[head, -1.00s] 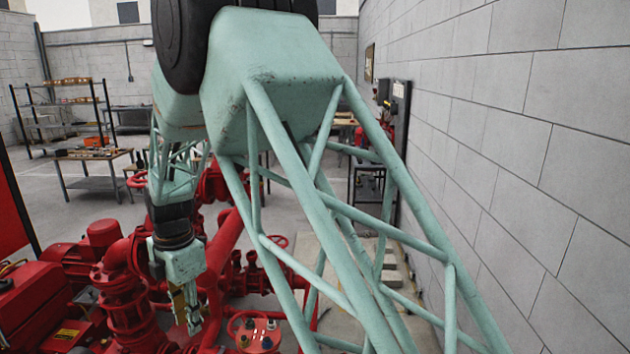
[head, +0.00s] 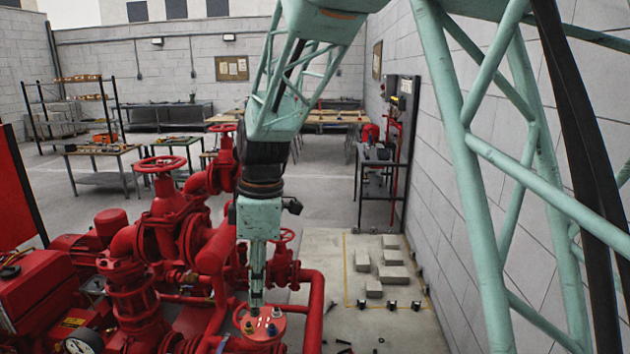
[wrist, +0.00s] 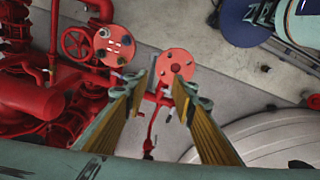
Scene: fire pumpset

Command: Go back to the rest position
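My gripper (head: 256,298) hangs pointing down from my green arm in the middle of the head view. In that view its tip overlaps a red round flange (head: 262,328) with coloured caps on it. The wrist view shows the two fingers spread apart with nothing between them, so my gripper (wrist: 160,90) is open and empty. In the wrist view a capped red flange (wrist: 114,46) is at the upper left. A second red disc (wrist: 175,66) lies beyond the gap between the fingers. I cannot tell the height of the fingertips above these parts.
Red pump pipework with a handwheel (head: 160,165) fills the left and centre. Grey blocks (head: 390,258) lie on the floor inside a yellow outline. A dark cart (head: 375,180) stands by the right wall (head: 480,180). The floor between the pumpset and the back tables is open.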

